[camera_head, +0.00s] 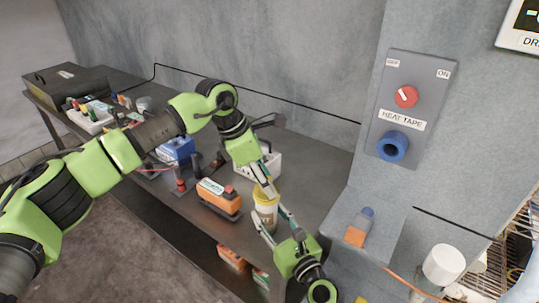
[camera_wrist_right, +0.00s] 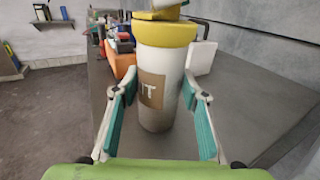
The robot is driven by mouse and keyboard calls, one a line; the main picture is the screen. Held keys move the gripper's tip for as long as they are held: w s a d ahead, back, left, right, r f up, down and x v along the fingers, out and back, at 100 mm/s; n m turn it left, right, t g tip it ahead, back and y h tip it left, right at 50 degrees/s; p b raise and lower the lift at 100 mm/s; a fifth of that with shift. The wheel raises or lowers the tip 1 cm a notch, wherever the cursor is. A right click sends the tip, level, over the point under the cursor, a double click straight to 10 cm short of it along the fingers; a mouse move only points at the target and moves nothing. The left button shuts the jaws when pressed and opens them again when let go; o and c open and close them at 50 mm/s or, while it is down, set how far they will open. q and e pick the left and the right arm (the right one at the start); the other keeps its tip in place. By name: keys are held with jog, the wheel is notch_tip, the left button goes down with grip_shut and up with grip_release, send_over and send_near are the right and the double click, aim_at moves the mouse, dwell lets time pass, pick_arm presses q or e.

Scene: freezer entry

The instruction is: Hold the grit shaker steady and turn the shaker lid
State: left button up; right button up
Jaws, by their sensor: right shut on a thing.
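The grit shaker (camera_head: 264,213) is a pale cylinder with a brown label and a yellow lid (camera_head: 266,193), upright on the dark bench. It also fills the middle of the right wrist view (camera_wrist_right: 158,88), its lid (camera_wrist_right: 165,33) at the top. My right gripper (camera_head: 272,222) is shut on the shaker's body, one finger on each side. My left gripper (camera_head: 268,184) points down at the lid from above, its fingertips at the lid's top. Whether its fingers close on the lid is too small to tell.
An orange device (camera_head: 219,196) stands left of the shaker, and a white bin (camera_head: 271,163) behind it. A blue box (camera_head: 176,150) and other items crowd the bench's far left. The heat tape panel (camera_head: 408,107) is on the wall at right. Bench right of the shaker is clear.

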pick_arm(q)
jog(key=n, duration=0.2)
jog(key=n+t, duration=0.1)
jog(key=n, duration=0.1)
jog(key=shift+t+y, duration=0.3)
jog(key=n+t+y, duration=0.1)
jog(key=n, duration=0.3)
jog(key=shift+n, duration=0.3)
jog(key=n+y, duration=0.1)
jog(key=n, duration=0.2)
jog(key=shift+n+t, duration=0.3)
jog(key=shift+n, duration=0.1)
jog(key=n+y, duration=0.2)
jog(key=n, duration=0.2)
jog(key=v, duration=1.2)
jog(key=shift+n, duration=0.4)
jog(key=shift+s+d+f, duration=0.1)
jog(key=shift+d+f, duration=0.05)
